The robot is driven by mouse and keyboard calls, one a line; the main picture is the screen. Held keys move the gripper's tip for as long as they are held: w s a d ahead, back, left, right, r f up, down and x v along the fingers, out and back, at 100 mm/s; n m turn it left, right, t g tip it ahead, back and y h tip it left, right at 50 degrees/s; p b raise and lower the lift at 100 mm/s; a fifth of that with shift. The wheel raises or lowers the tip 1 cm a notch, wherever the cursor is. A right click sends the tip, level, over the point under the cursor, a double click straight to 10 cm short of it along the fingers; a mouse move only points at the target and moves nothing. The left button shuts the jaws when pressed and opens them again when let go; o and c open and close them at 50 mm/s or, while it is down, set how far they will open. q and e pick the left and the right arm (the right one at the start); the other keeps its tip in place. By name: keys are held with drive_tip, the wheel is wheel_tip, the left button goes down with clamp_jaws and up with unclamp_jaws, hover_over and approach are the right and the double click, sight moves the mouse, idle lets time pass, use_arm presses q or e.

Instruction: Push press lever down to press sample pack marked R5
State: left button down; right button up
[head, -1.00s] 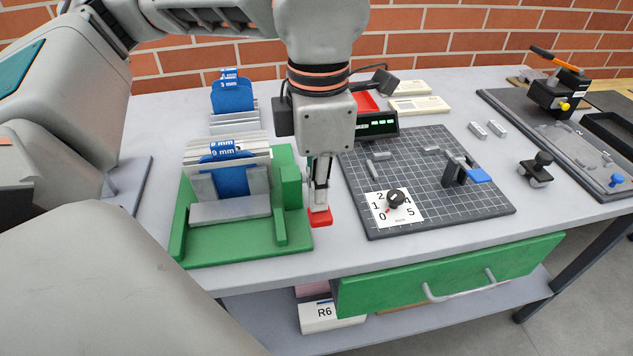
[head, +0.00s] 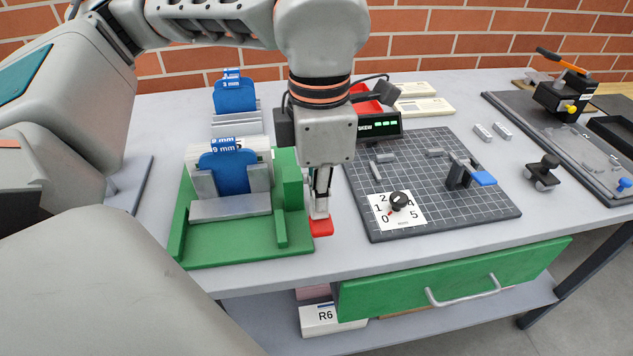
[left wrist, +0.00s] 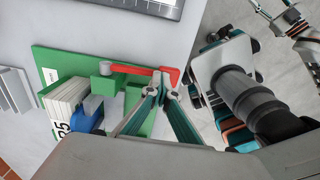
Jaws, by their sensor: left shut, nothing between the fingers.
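The green press (head: 215,248) stands on the left part of the table. Its red lever (head: 321,228) sticks out at its right front; the whole bar shows in the left wrist view (left wrist: 138,69). My left gripper (head: 319,207) is shut and empty, pointing down with its fingertips at the lever's outer end, apparently on top of it. A white pack (left wrist: 66,98) stands in the press, with part of an R5 mark at its edge. A blue 9 mm plate (head: 230,174) is in front of the pack. My right gripper (left wrist: 290,18) shows partly at the wrist view's top right corner.
A rack with a blue plate (head: 234,97) stands behind the press. A dark gridded board with a dial (head: 398,200) lies to the right. A black device with a green display (head: 380,127) stands behind my gripper. A pack marked R6 (head: 328,318) lies on the lower shelf.

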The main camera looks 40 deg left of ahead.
use_arm(q)
drive_tip(key=shift+s+f, duration=0.1)
drive_tip(key=shift+f, duration=0.2)
use_arm(e)
drive_tip(key=shift+f, duration=0.1)
use_arm(q)
drive_tip(key=shift+r+p, duration=0.45)
drive_tip(key=shift+r, duration=0.35)
drive_tip(key=shift+r+p, duration=0.35)
drive_tip(key=shift+r, duration=0.35)
drive_tip(key=shift+r+p, duration=0.35)
drive_tip(key=shift+r, duration=0.3)
drive_tip(key=shift+r+p, duration=0.55)
drive_tip(key=shift+r, duration=0.35)
drive_tip(key=shift+r+p, duration=1.45)
drive_tip(key=shift+r, duration=0.7)
use_arm(e)
drive_tip(key=shift+s+a+r, duration=0.1)
drive_tip(key=shift+a+r, duration=0.1)
drive_tip(key=shift+r, duration=0.55)
drive_tip(key=shift+s+a+r, duration=0.1)
drive_tip(key=shift+a+r, duration=0.15)
drive_tip(key=shift+r, duration=0.45)
drive_tip(key=shift+a+r, duration=0.2)
drive_tip(key=shift+r, duration=0.55)
